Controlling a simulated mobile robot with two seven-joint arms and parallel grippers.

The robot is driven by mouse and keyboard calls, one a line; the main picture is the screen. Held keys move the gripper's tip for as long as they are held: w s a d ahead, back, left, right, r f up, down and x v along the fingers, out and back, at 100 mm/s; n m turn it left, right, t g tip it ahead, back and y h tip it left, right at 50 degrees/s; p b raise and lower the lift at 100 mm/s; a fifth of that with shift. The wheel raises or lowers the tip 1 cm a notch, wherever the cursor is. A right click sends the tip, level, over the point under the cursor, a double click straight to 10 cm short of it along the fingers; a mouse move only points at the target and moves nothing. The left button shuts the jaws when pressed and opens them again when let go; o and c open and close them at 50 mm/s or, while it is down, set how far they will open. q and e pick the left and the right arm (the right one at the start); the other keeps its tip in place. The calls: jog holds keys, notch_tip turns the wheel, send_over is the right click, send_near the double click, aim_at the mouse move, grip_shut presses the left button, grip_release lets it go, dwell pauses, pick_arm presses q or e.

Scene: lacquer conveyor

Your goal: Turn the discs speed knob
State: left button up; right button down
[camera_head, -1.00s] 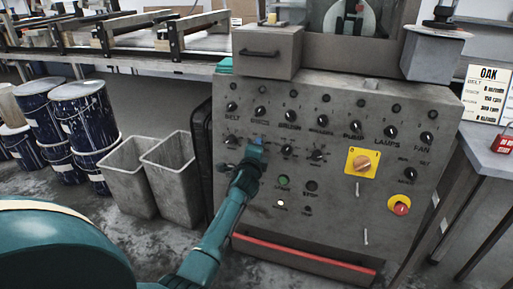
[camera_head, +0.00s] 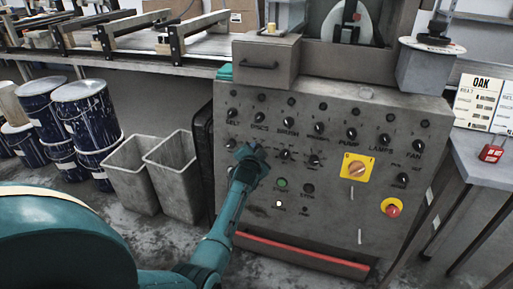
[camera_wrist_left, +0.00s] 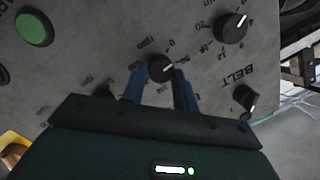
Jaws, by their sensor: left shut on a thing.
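The discs speed knob (camera_wrist_left: 161,67) is a small black dial with a white pointer line and an rpm scale. In the left wrist view it sits between the blue fingers of my left gripper (camera_wrist_left: 159,76), which is shut on it. The pointer aims to the upper right of that view. In the head view my left gripper (camera_head: 256,154) is against the panel under the DISCS label and hides this knob.
The grey control panel (camera_head: 330,205) carries other dials, including the belt speed knob (camera_head: 230,144) close on the left. A yellow-backed orange switch (camera_head: 356,168) and a red stop button (camera_head: 393,209) are to the right. Two grey bins (camera_head: 172,185) stand left.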

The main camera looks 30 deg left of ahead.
pick_arm(q)
jog(key=n+p, duration=0.1)
jog(key=n, duration=0.1)
jog(key=n+p, duration=0.2)
jog(key=shift+a+r+n+h, duration=0.2)
jog(key=shift+n+h, duration=0.1)
jog(key=shift+h, duration=0.1)
pick_arm(e)
jog(key=shift+m+t+h, duration=0.4)
jog(key=shift+m, duration=0.4)
jog(key=r, duration=0.1)
jog(key=d+r, duration=0.1)
jog(key=r, duration=0.1)
jog(key=d+r, duration=0.1)
jog(key=r, duration=0.1)
jog(key=shift+s, duration=0.35)
jog(key=shift+s+f, duration=0.1)
jog(key=shift+f, duration=0.05)
pick_arm(q)
jog(key=o, duration=1)
jog(key=shift+f, duration=0.1)
pick_arm(e)
jog(key=shift+a+f, duration=0.15)
jog(key=shift+a, duration=0.05)
pick_arm(q)
jog(key=shift+s+d+p, duration=0.1)
jog(key=shift+s+p, duration=0.05)
jog(key=shift+p, duration=0.2)
pick_arm(e)
jog(key=shift+s, duration=0.15)
